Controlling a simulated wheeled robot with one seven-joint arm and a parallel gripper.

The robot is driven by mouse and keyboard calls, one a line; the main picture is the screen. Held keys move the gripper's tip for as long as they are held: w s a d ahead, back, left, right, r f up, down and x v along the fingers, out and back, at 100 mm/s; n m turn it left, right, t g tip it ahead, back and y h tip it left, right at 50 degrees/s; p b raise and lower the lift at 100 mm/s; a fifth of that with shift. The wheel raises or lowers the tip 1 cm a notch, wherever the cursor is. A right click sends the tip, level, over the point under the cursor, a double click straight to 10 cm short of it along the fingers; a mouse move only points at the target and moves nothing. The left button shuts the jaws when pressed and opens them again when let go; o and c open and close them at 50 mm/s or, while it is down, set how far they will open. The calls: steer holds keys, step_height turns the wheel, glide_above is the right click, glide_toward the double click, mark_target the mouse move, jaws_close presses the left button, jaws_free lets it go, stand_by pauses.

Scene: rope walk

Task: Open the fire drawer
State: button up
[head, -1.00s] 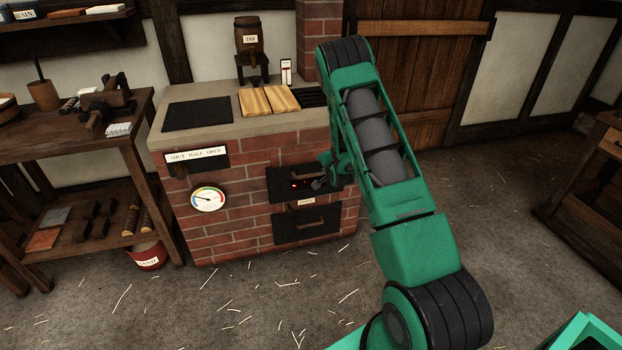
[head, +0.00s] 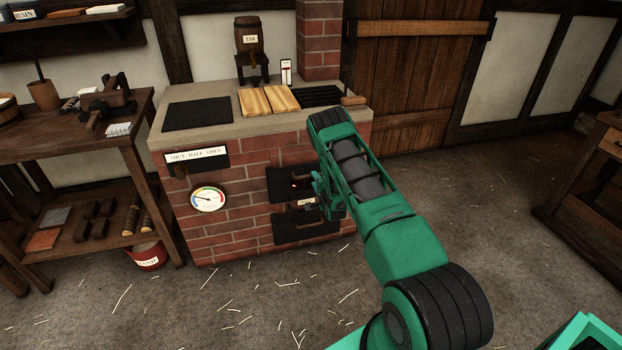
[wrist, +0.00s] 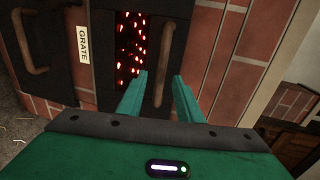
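The brick hearth has a dark upper front (head: 283,183) with a slotted window of glowing red embers (wrist: 128,50) and a curved handle (wrist: 165,60). Below it is a second dark front (head: 300,230) with its own handle (wrist: 28,45). A label reading GRATE (wrist: 83,45) sits between them. Both fronts look closed. Which one is named the fire drawer, I cannot read. My gripper (wrist: 160,95) is open, its fingers on either side of the near end of the upper handle. Contact cannot be told. In the head view my arm hides part of both fronts.
A gauge (head: 208,198) and a lever plate marked SHUT HALF OPEN (head: 198,157) are on the hearth's left face. A tar keg (head: 249,35) and two wooden boards (head: 269,100) sit on top. A workbench (head: 75,150) stands left. The straw-strewn floor in front is clear.

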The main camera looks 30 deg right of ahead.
mark_target(302, 167)
steer(key=shift+x, duration=2.8)
jaws_close()
